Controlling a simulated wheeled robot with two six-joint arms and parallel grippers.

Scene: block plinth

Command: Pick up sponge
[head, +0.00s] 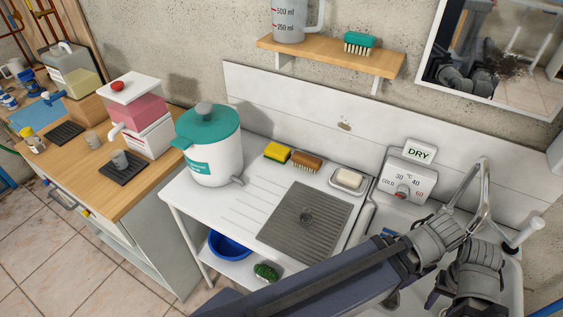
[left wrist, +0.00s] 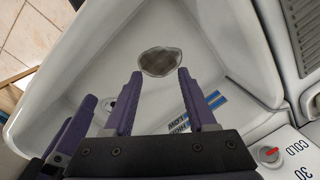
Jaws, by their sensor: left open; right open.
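A yellow sponge (head: 277,152) with a dark side lies at the back of the white drainboard, beside a brown brush (head: 307,162). My arm crosses the lower right of the head view, over the sink and well away from the sponge. My left gripper (left wrist: 161,74) is open and empty above the white sink basin in the left wrist view. A grey-brown oval patch (left wrist: 160,61) shows on the basin just past its fingertips; I cannot tell what it is. My right gripper (head: 470,285) is open over the sink; its fingers are mostly hidden in the head view.
A grey mat (head: 306,221) lies on the drainboard. A white pot with a teal lid (head: 208,124) stands left of the sponge, a soap dish (head: 348,180) to its right. A tap (head: 483,180) and temperature dial box (head: 409,180) stand behind the sink. A shelf (head: 330,54) hangs above.

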